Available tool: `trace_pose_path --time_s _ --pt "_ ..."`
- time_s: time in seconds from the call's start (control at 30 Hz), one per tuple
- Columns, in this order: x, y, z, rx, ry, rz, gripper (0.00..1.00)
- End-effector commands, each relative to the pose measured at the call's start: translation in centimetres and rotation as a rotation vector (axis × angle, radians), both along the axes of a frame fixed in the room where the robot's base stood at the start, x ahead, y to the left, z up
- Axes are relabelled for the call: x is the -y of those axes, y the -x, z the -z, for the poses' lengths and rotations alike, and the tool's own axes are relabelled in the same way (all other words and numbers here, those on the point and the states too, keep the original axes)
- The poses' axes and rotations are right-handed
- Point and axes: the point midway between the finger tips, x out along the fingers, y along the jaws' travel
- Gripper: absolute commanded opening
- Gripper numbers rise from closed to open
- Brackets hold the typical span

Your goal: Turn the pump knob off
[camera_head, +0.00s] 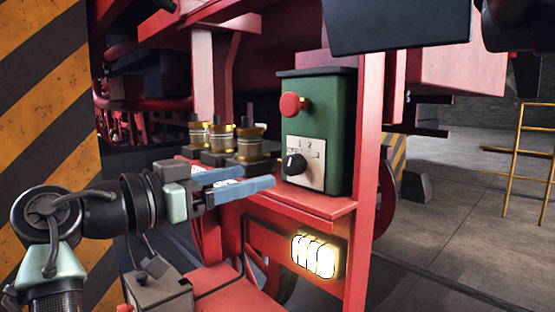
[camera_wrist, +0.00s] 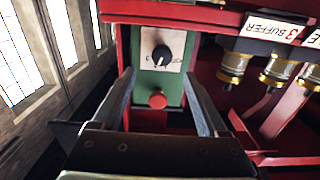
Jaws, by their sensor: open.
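A black rotary knob (camera_head: 295,164) sits on a pale plate with numbers 1, 2 and 3, low on the front of a green pump box (camera_head: 340,135). Its exact setting is too small to tell. It also shows in the wrist view (camera_wrist: 162,53), where the box appears upside down. My gripper (camera_head: 258,177) is open and empty, its blue-grey fingers pointing at the box from the left. In the wrist view my gripper (camera_wrist: 161,78) has one finger on each side of the knob's line, with the knob beyond the tips. The fingers appear apart from the knob.
A red push button (camera_head: 292,105) sticks out above the knob. Several brass-topped fittings (camera_head: 250,141) stand behind my gripper. A red ledge (camera_head: 310,203) lies under the box, with a lit lamp (camera_head: 314,256) below. Open floor lies to the right.

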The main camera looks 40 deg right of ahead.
Motion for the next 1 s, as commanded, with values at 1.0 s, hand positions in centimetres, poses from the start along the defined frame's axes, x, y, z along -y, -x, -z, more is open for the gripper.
trace_pose_path --time_s 1.0 --pt "9.8 -0.8 0.0 -0.001 0.0 -0.004 0.59"
